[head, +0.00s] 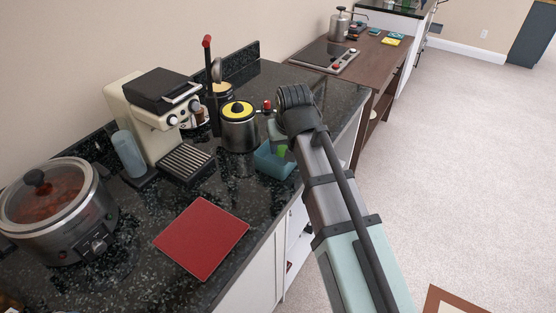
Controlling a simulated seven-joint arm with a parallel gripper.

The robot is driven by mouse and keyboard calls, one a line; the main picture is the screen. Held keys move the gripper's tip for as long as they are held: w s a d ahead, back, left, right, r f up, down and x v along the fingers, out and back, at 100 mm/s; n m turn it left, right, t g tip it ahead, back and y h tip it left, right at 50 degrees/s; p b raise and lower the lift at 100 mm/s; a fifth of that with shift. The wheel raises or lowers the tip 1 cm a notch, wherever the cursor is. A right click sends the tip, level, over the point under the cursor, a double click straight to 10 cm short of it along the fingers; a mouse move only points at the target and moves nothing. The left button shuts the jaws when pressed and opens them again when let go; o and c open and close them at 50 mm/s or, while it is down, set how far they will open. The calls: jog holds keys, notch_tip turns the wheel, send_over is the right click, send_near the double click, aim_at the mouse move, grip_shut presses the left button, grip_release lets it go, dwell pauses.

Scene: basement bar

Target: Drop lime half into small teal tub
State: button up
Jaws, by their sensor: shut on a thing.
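The small teal tub (266,167) sits on the dark counter near its right edge, partly covered by my arm. A small patch of green, which looks like the lime half (283,151), shows at the tub's opening just below my gripper (280,143). My gripper points down over the tub and is shut on the lime half. Its fingertips are small and mostly hidden by my wrist. I cannot tell whether the lime half is above the rim or inside it.
A steel pot with a yellow lid (239,128) stands left of the tub. A brown table with a cooktop (325,57) stands beyond.

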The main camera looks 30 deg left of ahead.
jog(key=shift+f, duration=0.15)
jog(key=o, duration=1.2)
jog(key=v, duration=1.4)
jog(key=shift+f, duration=0.1)
